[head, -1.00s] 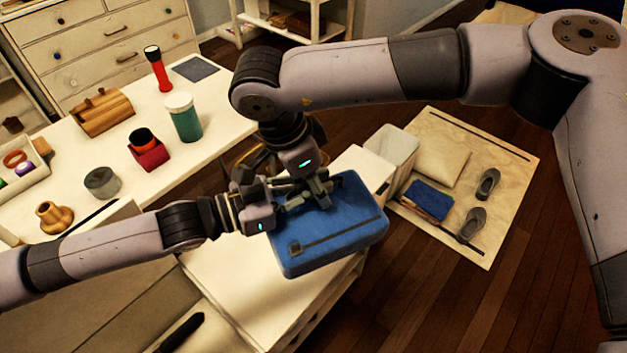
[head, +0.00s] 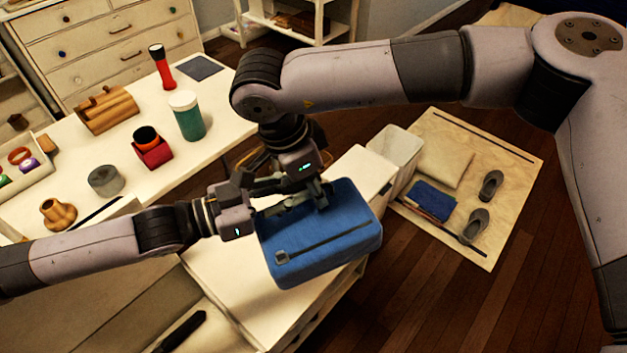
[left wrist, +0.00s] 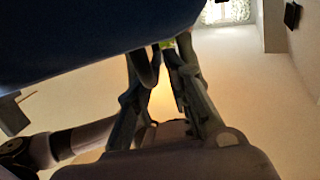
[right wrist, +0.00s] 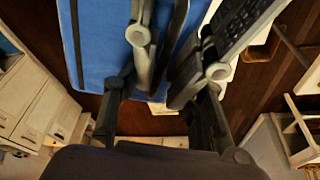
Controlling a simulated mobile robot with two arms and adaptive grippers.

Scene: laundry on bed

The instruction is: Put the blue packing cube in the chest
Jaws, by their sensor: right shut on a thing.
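The blue packing cube (head: 325,245), a soft box with a dark zip strip, hangs tilted over a white-topped unit (head: 215,275). My right gripper (head: 318,195) is shut on its upper edge; the cube also shows in the right wrist view (right wrist: 98,45). My left gripper (head: 285,205) is beside the cube's left side. In the left wrist view its fingers (left wrist: 163,50) lie close below the cube (left wrist: 70,35); whether they are apart is unclear. A white chest of drawers (head: 100,45) stands at the back left; I cannot tell which unit is the task's chest.
A white table (head: 75,165) holds a green jar (head: 187,115), a red flashlight (head: 161,67) and several small things. A white bin (head: 397,147) stands beside a mat (head: 500,155) with shoes and folded cloth. A dark object (head: 180,331) lies in the lower-left compartment. Wooden floor is clear at right.

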